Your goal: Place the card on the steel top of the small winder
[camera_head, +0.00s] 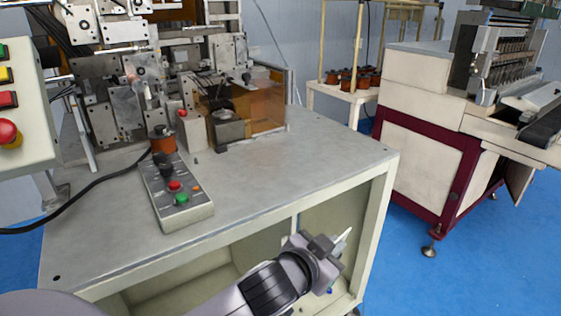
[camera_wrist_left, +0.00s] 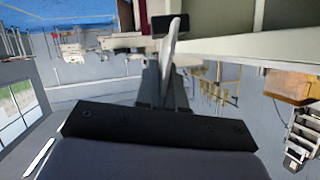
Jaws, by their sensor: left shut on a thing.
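The small winder's grey steel top (camera_head: 300,165) spans the middle of the head view. My left gripper (camera_head: 335,246) is in front of and below the top's front edge, at the lower centre. It is shut on a thin white card (camera_head: 343,239), seen nearly edge-on. In the left wrist view the card (camera_wrist_left: 171,50) stands out narrow and pale between the fingers. The card is apart from the steel top. My right gripper is not in view.
A control box (camera_head: 176,190) with buttons and a black cable lies on the left of the top. Winding mechanisms and an orange clear guard (camera_head: 265,103) stand behind. The top's right half is bare. A larger cream and maroon machine (camera_head: 425,130) stands at right.

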